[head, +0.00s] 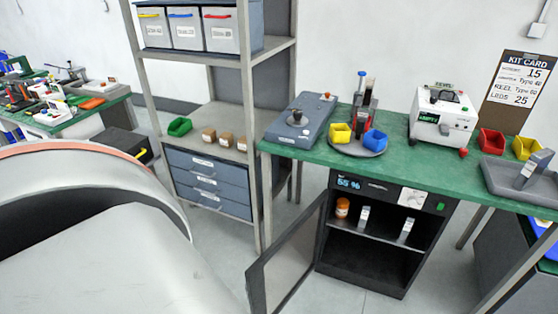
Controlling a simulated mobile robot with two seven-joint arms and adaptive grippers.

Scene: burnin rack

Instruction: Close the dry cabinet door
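The dry cabinet (340,264) is a black box under the green bench, with a lit "55 %" readout on its top panel. Its door (285,264) is a dark-framed clear panel, swung wide open on the left side and reaching out toward me. Inside, an orange jar (342,207) and two small white-labelled items (364,217) (406,230) stand on the shelf. The lower compartment looks empty. Neither of my grippers is in view. A large pale part of my own body fills the lower left.
The green bench (390,163) above the cabinet holds a grey device (301,120), a white machine (443,118), coloured bins and a grey tray (505,185). A metal shelf rack (258,190) stands left of the door. Floor (215,265) is clear before the rack.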

